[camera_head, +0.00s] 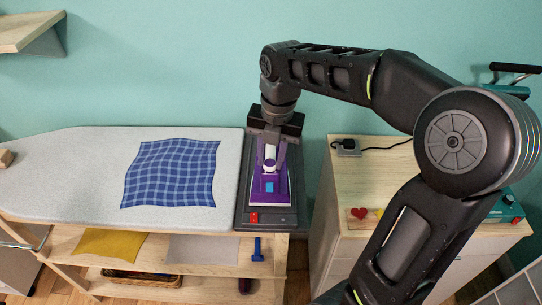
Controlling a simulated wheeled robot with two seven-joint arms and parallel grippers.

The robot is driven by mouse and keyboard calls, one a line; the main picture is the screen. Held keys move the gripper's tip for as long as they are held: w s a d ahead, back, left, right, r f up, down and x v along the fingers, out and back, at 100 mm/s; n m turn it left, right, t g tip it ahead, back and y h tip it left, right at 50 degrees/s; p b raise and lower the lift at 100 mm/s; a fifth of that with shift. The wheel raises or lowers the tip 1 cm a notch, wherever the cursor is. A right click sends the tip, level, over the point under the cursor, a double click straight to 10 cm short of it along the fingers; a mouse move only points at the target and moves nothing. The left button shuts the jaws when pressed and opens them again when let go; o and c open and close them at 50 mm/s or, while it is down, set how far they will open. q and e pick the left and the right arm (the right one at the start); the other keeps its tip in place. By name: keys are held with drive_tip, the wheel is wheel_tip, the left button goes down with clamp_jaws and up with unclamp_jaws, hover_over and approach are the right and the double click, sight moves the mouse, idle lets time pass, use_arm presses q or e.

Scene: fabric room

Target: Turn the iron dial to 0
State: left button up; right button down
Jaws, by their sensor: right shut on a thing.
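A purple and white iron (268,188) stands on a dark grey rest (272,218) at the right end of the ironing board. It has a light blue patch on its near part and a white part at its top. My right gripper (268,152) reaches down over the iron from behind and is shut on its upper part. The fingers cover much of that area, so I cannot make out the dial or its marks. I cannot tell whether the fingers hold the dial or the handle. My left gripper is out of view.
A blue checked cloth (172,173) lies on the grey ironing board (70,170). The rest has a red switch (253,218). Shelves below hold a yellow cloth (108,243). A wooden cabinet (345,185) with a socket and plug (347,145) stands right, partly behind my right arm.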

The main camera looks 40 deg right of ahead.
sight(274, 164)
drive_tip(key=c, duration=1.3)
unclamp_jaws()
drive_tip(key=shift+c, duration=0.2)
drive_tip(key=shift+r, duration=0.1)
drive_tip(key=r, duration=0.7)
drive_tip(key=shift+s+d+r, duration=0.2)
drive_tip(key=shift+s+r, duration=0.05)
drive_tip(key=shift+r, duration=0.05)
